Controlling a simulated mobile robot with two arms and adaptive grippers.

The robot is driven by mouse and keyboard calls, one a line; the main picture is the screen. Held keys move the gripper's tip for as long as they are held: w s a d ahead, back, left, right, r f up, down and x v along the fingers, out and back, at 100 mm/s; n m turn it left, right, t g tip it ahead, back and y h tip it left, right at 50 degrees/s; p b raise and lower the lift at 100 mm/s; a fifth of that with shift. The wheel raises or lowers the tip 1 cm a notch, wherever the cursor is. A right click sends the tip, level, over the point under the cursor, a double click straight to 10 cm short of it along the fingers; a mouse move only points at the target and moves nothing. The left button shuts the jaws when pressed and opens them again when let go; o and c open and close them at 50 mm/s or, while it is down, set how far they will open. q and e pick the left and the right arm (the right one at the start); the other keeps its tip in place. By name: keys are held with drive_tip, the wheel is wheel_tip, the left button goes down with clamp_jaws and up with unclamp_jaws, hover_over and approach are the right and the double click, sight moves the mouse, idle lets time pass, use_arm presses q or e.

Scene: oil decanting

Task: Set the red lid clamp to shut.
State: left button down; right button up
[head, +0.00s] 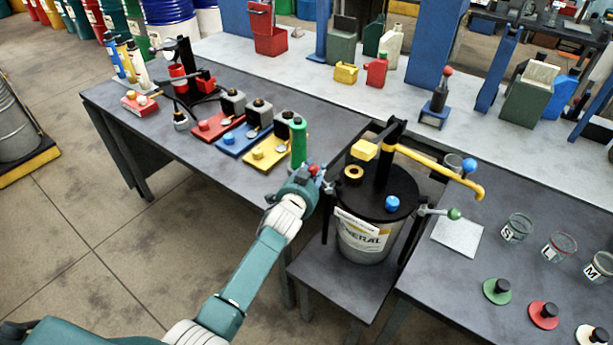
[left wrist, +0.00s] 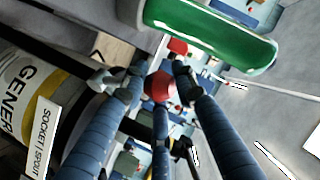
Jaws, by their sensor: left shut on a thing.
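The red lid clamp's red ball knob (head: 314,169) is at the left edge of the drum's black lid (head: 378,200). My left gripper (head: 318,178) reaches it from the front left. In the left wrist view the red knob (left wrist: 158,86) sits between the blue-grey fingers, and the gripper is shut on it. The clamp's arm is mostly hidden by the gripper. The white drum (head: 362,238) stands on a low dark stand. Another clamp with a green ball (head: 454,213) sticks out on the lid's right side. My right gripper does not show.
A green cylinder (head: 298,143) stands just behind my left gripper, and is close in the wrist view (left wrist: 210,35). A yellow pump handle (head: 440,170) rises over the lid. Glass jars (head: 516,228) and coloured discs stand on the right bench. Coloured trays (head: 213,127) lie on the left bench.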

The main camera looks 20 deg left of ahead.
use_arm(q)
drive_tip(key=shift+w+d+r+m, duration=0.15)
drive_tip(key=shift+d+r+m, duration=0.3)
drive_tip(key=shift+d, duration=0.25)
drive_tip(key=shift+w+d+r+g+y, duration=0.15)
drive_tip(key=shift+d+g+y, duration=0.15)
drive_tip(key=shift+w+d+m+g+y, duration=0.15)
drive_tip(key=shift+d+m+y, duration=0.05)
drive_tip(key=shift+d+m, duration=0.25)
drive_tip(key=shift+w+d+m+g+y, duration=0.1)
drive_tip(key=shift+d+m+g+y, duration=0.1)
drive_tip(key=shift+d+m, duration=0.15)
drive_tip(key=shift+w+d+r, duration=0.15)
drive_tip(key=shift+d, duration=0.3)
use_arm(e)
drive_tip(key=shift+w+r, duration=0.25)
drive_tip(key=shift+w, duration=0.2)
use_arm(q)
drive_tip(key=shift+d, duration=0.2)
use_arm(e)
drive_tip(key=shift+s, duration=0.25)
use_arm(q)
drive_tip(key=c, duration=1.3)
unclamp_jaws()
drive_tip(key=shift+d, duration=0.1)
drive_tip(key=shift+c, duration=0.2)
drive_tip(key=shift+f, duration=0.2)
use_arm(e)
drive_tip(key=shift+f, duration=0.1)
